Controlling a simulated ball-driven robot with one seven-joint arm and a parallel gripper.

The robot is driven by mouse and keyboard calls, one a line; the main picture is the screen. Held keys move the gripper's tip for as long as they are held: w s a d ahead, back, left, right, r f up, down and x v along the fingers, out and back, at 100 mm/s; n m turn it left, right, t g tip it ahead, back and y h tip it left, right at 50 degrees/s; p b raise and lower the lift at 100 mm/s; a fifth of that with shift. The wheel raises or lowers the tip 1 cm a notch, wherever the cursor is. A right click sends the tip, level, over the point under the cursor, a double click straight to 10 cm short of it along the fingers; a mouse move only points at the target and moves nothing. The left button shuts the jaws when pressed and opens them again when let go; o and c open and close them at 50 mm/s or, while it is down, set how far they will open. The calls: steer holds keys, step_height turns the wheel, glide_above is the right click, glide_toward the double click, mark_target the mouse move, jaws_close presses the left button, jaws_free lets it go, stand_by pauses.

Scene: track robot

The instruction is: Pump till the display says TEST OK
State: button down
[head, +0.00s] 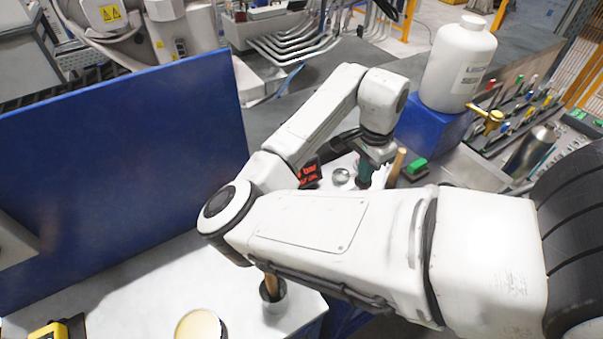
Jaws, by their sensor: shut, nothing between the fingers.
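A dark display unit (309,172) with red glowing characters stands on the workbench behind my arm. Its lower part is hidden, and its reading is too small to make out surely. My gripper (378,176) points down at the end of the arm, a little right of the display. It looks shut, with nothing seen held. A dark green part (365,170) shows right beside the gripper. I cannot tell whether it is the pump or whether the gripper touches it. A pale wooden handle (397,165) stands up just right of the gripper.
A white bottle (458,62) stands on a blue block (432,128). A green-topped block (415,168) lies in front. A metal cup (272,296), an open tin (200,326) and a yellow device (48,331) are at the near edge. A blue panel (130,165) walls the left.

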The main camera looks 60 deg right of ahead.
steer(key=shift+r, duration=0.1)
stand_by(0.3)
step_height(320, 180, up, 4)
steer(key=p, duration=0.4)
steer(key=shift+r, duration=0.9)
